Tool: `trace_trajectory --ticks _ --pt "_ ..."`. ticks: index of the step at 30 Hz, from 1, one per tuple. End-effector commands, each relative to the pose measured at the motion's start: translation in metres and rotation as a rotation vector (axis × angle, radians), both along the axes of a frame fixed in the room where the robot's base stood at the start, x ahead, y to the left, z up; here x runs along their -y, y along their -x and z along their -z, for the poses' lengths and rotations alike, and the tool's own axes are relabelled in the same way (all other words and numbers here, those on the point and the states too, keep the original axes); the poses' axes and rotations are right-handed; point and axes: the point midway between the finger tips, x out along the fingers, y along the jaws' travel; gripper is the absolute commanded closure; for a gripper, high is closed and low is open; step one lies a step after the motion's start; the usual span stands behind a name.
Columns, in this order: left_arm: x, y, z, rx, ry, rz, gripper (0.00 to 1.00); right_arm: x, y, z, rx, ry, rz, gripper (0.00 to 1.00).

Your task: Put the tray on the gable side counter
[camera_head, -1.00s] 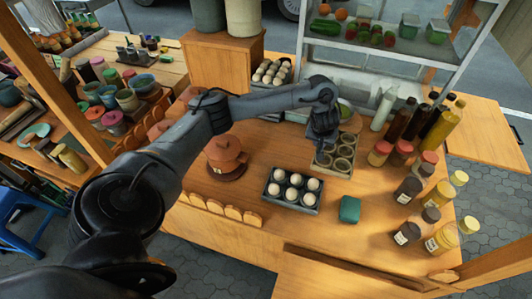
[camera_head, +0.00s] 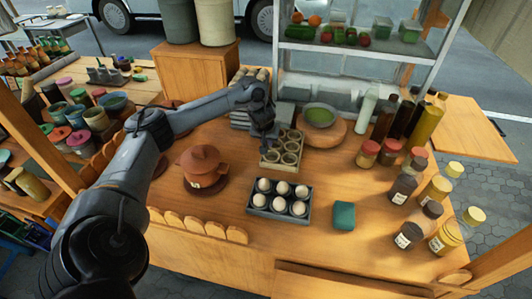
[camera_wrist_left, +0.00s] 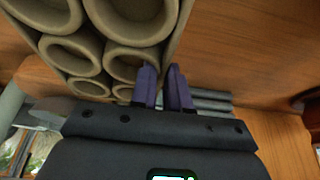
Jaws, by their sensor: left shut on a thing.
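The tan tray (camera_head: 262,158) with several round cups is over the wooden counter, just behind the egg tray. My left gripper (camera_head: 267,133) reaches down to its far left edge. In the left wrist view, the purple fingers of my left gripper (camera_wrist_left: 164,90) are shut on the wall of the tan tray (camera_wrist_left: 180,25), whose round empty cups fill the upper left. Whether the tray touches the counter is hard to tell. My right gripper is not in view.
The egg tray (camera_head: 279,212) sits in front, with a green box (camera_head: 344,215) to its right. A lidded clay pot (camera_head: 203,165) stands left. A green bowl (camera_head: 320,116) on a round board, bottles and jars (camera_head: 404,190) are right. Stacked grey trays (camera_head: 243,118) lie behind.

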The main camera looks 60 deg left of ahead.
Motion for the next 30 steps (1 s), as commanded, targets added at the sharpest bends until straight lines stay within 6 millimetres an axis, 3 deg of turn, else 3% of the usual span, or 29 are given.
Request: trace_trajectory --ticks 5,15,27,28,30 --pt "-0.003 0.002 0.006 -0.001 0.002 0.0 1.0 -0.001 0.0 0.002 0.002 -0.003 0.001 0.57" --pt "-0.003 0.002 0.042 -0.001 0.0 0.0 1.0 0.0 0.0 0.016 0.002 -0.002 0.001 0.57" --pt "-0.003 0.002 0.045 -0.002 0.001 0.0 1.0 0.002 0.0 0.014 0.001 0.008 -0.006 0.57" --pt "-0.003 0.002 0.045 -0.002 0.001 0.0 0.8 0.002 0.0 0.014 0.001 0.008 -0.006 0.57" --pt "-0.003 0.002 0.045 -0.001 0.0 0.0 0.7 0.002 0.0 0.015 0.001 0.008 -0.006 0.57"
